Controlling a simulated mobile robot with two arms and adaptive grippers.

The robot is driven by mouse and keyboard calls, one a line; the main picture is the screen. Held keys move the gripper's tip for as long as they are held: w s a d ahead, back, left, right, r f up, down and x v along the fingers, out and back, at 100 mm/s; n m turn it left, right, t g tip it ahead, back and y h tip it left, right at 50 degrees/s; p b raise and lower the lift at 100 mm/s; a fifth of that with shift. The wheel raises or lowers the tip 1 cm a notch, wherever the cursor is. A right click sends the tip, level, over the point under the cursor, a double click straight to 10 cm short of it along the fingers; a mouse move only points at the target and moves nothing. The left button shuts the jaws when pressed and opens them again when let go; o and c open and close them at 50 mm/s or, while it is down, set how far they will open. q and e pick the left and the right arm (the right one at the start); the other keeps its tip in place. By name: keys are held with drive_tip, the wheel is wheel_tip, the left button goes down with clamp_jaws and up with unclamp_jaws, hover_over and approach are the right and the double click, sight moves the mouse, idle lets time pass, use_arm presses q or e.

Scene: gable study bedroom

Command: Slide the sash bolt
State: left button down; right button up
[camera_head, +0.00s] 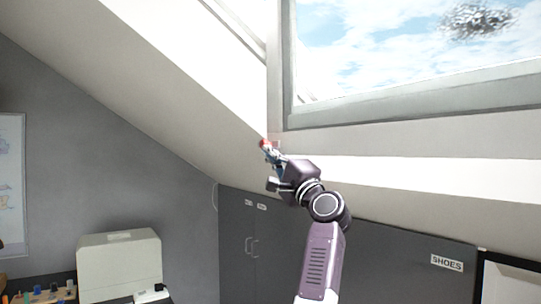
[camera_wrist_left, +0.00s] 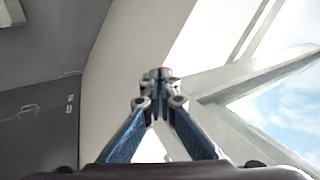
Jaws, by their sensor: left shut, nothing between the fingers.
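The skylight sash (camera_head: 400,108) is at the upper right in the head view, and its pale frame also shows at the right in the left wrist view (camera_wrist_left: 245,75). My left gripper (camera_head: 268,150) is raised near the sash's lower left corner. Its blue fingers are together at the tips (camera_wrist_left: 160,78), with nothing seen between them. A small reddish patch (camera_head: 264,143) shows right at the fingertips; I cannot tell whether it is part of the bolt or whether the fingers touch it. The rest of the bolt cannot be made out. My right gripper is out of view.
The sloped ceiling (camera_head: 180,110) runs down close to my left gripper. Dark cupboards (camera_head: 400,255), one labelled SHOES, stand below the window. A whitish box (camera_head: 120,265) and small coloured items (camera_head: 52,288) are at the lower left.

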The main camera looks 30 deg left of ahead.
use_arm(q)
drive_tip(key=b+v, duration=0.6)
drive_tip(key=v, duration=0.7)
drive_tip(key=shift+d, duration=0.4)
drive_tip(key=shift+a, duration=0.1)
